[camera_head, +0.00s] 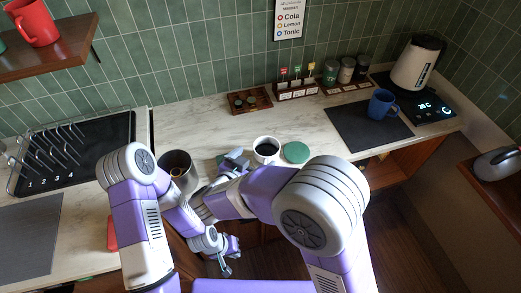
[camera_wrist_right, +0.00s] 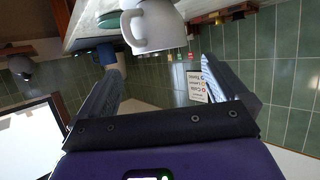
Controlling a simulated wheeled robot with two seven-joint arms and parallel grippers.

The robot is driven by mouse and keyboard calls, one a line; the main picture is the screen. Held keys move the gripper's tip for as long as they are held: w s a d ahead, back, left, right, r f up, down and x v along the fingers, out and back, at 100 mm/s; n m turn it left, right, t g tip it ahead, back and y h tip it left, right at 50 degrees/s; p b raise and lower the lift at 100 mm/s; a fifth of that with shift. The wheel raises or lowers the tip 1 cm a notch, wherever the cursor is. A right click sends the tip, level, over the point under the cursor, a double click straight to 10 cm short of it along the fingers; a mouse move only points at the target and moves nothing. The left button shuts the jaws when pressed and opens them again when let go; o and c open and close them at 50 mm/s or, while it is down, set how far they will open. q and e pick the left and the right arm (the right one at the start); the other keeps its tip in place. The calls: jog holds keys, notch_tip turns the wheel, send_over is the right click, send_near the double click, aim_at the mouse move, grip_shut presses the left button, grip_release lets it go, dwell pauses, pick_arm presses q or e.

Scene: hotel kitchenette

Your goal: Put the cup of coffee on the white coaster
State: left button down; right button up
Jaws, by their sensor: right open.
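A white cup of dark coffee (camera_head: 266,147) stands upright on the counter. In the right wrist view the white cup (camera_wrist_right: 158,27) appears tilted because of the camera's angle, with its handle to the left. A green coaster (camera_head: 295,152) lies just right of the cup. I cannot make out a white coaster; my right arm hides part of the counter. My right gripper (camera_head: 237,158) is just left of the cup, open and empty; its spread fingers (camera_wrist_right: 163,70) show in the wrist view, the cup beyond them. My left gripper (camera_head: 229,262) hangs low before the counter; its jaws are unclear.
A metal container (camera_head: 176,170) stands by my left arm. A blue mug (camera_head: 382,104) is on a dark mat (camera_head: 350,133) at right, near a kettle (camera_head: 416,62). A wooden tray (camera_head: 250,100) is behind the cup. A rack (camera_head: 55,150) is at left.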

jog(key=v, duration=0.5)
jog(key=shift+s+r+p, duration=0.1)
jog(key=shift+p, duration=0.25)
